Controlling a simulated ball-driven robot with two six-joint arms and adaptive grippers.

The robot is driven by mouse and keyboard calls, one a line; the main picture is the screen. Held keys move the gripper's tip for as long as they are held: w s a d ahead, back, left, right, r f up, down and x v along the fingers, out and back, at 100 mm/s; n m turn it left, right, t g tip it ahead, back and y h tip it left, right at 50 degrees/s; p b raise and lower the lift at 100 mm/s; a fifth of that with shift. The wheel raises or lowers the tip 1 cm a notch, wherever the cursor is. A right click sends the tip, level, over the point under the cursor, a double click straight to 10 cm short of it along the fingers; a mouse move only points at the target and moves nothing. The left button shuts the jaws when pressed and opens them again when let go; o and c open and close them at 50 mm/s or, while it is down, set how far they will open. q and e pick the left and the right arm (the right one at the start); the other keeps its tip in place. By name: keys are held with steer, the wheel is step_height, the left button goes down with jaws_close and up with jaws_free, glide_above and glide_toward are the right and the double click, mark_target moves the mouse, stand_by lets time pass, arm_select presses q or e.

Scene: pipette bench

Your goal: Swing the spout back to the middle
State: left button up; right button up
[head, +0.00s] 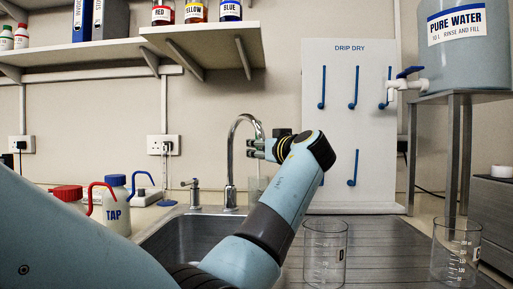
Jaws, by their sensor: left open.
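The curved metal spout (233,145) rises from the back of the sink and arches over to the right. Its free end is close to my left gripper (256,148), which partly hides it. My left arm crosses the front of the picture, and the gripper points left at the spout's end. The gripper is open; whether its fingers touch the spout I cannot tell. The sink basin (180,240) lies below, partly covered by my arm. My right gripper is not in view.
Two glass beakers (325,255) (456,252) stand on the ribbed drainer. A drip-dry board (337,100) with blue pegs stands behind. A pure water tank (463,45) sits on a stand at the right.

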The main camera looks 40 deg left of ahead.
arm_select(q)
steer(key=shift+d+r, duration=0.1)
steer(key=shift+d, duration=0.1)
steer(key=shift+a, duration=0.1)
steer(key=c, duration=0.9)
steer(key=shift+a, duration=0.1)
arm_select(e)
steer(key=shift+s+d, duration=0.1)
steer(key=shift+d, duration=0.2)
